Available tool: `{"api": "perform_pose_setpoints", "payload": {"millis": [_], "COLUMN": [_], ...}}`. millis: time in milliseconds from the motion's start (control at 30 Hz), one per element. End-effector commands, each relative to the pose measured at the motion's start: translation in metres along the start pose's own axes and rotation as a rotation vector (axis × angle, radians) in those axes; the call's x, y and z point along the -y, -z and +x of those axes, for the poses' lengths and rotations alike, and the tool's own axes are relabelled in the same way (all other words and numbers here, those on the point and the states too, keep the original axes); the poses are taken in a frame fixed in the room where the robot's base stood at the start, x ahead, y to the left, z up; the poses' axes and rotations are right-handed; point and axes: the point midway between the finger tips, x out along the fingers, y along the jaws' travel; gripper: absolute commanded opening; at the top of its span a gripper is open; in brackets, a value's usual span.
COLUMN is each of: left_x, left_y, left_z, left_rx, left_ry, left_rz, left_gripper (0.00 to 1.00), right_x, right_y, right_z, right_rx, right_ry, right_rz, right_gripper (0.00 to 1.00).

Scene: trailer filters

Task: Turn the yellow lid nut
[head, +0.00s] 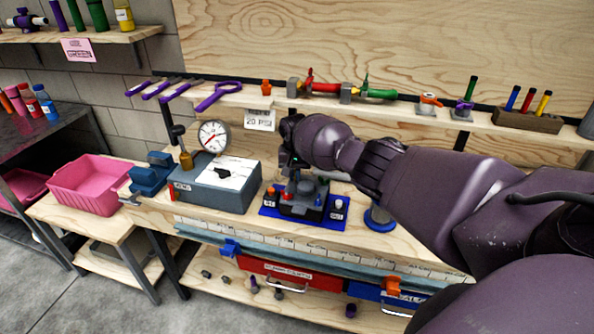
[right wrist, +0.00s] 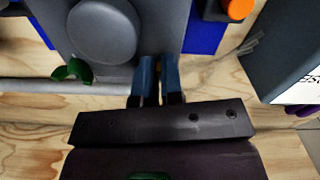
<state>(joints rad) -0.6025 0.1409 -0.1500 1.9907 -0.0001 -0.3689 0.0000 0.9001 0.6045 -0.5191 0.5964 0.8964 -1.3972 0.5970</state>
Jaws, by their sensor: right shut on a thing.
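My right gripper (head: 292,166) reaches down over the dark grey device on the blue mat (head: 332,217) at the middle of the bench. In the right wrist view its two blue fingers (right wrist: 159,82) are close together, shut on a narrow thing, with only a thin dark and yellowish sliver between them. It appears to be the yellow lid nut, mostly hidden by the fingers. The grey device body with a round grey cap (right wrist: 102,30) lies just beyond the fingers. My left gripper is not in view.
A grey box (head: 215,184) with a white top and a pressure gauge (head: 213,136) stand left of the mat. A pink bin (head: 90,186) sits further left. A shelf with coloured valves (head: 380,94) runs behind. A blue round-based stand (head: 380,217) is close on the right.

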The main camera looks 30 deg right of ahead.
Motion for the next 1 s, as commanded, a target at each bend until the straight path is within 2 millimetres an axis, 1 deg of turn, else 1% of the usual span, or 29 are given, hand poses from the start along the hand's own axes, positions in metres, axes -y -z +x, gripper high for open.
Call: {"api": "perform_pose_setpoints", "payload": {"millis": [33, 100, 400, 667, 967, 1000], "left_x": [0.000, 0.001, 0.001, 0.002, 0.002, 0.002], "left_y": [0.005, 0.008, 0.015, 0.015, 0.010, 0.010], "left_z": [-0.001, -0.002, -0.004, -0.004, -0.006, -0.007], "left_rx": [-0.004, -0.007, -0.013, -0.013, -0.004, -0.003], "left_ry": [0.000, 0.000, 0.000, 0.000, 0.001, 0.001], "left_rz": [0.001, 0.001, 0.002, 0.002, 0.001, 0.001], "left_gripper": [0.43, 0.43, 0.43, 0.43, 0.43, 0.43], "right_x": [0.001, 0.002, 0.003, 0.003, 0.003, 0.003], "right_y": [0.000, -0.001, 0.001, 0.001, 0.002, 0.002], "right_z": [-0.002, -0.001, -0.001, -0.001, -0.001, -0.001], "right_rx": [0.001, 0.002, -0.001, -0.003, -0.004, -0.004], "right_ry": [0.001, 0.001, 0.001, 0.000, 0.000, 0.000], "right_rz": [0.035, 0.079, 0.204, 0.237, 0.237, 0.237], "right_gripper": [0.00, 0.00, 0.00, 0.00, 0.00, 0.09]}}
